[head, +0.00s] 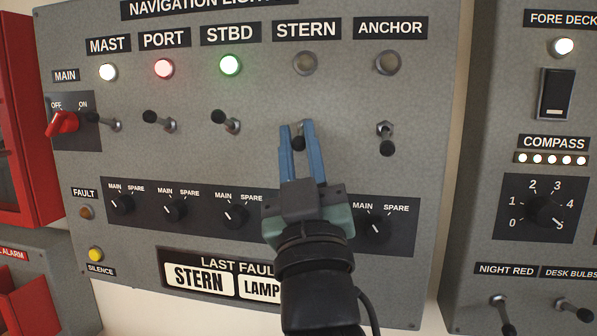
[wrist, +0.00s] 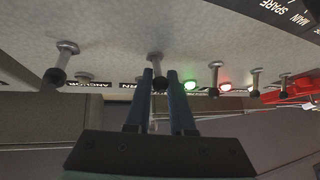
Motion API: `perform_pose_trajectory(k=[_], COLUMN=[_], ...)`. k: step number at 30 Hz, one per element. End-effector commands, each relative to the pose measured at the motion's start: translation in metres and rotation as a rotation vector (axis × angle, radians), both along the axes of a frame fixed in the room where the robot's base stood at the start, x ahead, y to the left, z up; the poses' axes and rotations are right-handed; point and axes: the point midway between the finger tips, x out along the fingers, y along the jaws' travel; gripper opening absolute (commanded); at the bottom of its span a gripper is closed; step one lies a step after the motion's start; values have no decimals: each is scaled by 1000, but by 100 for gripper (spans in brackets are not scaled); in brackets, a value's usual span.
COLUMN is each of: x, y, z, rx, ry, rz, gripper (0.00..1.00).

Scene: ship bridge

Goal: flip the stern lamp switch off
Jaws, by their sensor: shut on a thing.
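The navigation lights panel carries the stern lamp (head: 305,63), which is dark, under the STERN label (head: 307,31). Below it is the stern switch (head: 298,143), its dark knob between my fingertips. My gripper (head: 299,135) has blue fingers and is shut on this lever. In the wrist view the stern switch (wrist: 155,62) hangs from the panel with its black tip between the fingers of my gripper (wrist: 161,78). The fingers partly hide the lever, so its exact tilt is hard to tell.
The mast (head: 107,72), port (head: 163,68) and starboard (head: 230,65) lamps are lit, their levers tilted up. The anchor lamp (head: 387,63) is dark and the anchor switch (head: 386,140) points down, close right of my gripper. Selector knobs (head: 236,213) line the panel below.

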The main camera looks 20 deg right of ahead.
Motion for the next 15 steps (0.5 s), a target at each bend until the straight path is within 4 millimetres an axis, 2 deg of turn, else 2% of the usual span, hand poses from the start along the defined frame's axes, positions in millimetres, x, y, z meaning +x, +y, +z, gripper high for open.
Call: perform_pose_trajectory(k=[15], x=[1], y=[0], z=[0], rx=[-28], ry=[-42], rz=[1], gripper=[0])
